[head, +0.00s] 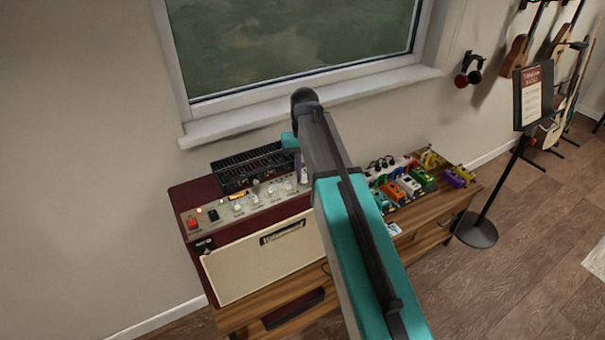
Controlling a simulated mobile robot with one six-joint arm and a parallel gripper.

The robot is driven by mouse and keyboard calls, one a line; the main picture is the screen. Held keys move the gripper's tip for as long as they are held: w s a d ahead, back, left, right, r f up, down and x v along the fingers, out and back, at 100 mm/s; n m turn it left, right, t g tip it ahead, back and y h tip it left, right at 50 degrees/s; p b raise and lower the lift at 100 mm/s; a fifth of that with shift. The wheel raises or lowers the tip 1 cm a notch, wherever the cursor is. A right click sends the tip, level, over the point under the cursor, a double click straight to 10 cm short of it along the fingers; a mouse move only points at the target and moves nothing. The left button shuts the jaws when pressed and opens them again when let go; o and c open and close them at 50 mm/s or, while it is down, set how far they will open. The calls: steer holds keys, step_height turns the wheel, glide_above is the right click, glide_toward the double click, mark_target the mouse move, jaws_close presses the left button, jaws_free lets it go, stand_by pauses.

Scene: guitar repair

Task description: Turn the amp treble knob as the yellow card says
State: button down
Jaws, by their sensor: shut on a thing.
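The amp (263,262) has a dark red cabinet and a cream front, and stands on the wooden bench at the left. Its top panel carries a row of small pale knobs (254,199), a red switch and a black switch. I cannot read which knob is treble. A small yellow strip (238,196), possibly the yellow card, lies behind the knobs; its writing is too small to read. My arm reaches over the amp's right end. My gripper (300,167) is low at that end of the knob row, mostly hidden by my arm, and shut on what seems a knob there.
A black slatted unit (245,168) sits behind the knobs. Several coloured pedals (408,184) stand on the bench right of my arm. A music stand (533,95) with a sheet is farther right. The window sill (230,128) is behind the amp. Guitars hang at the far right.

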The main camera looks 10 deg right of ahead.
mark_target(304, 177)
steer(key=shift+n, duration=0.5)
steer(key=c, duration=1.7)
jaws_free()
steer(key=shift+o, duration=0.2)
steer(key=shift+r, duration=0.1)
step_height(304, 177, up, 14)
steer(key=p, duration=0.5)
steer(key=shift+f+p, duration=0.2)
steer(key=shift+p, duration=0.15)
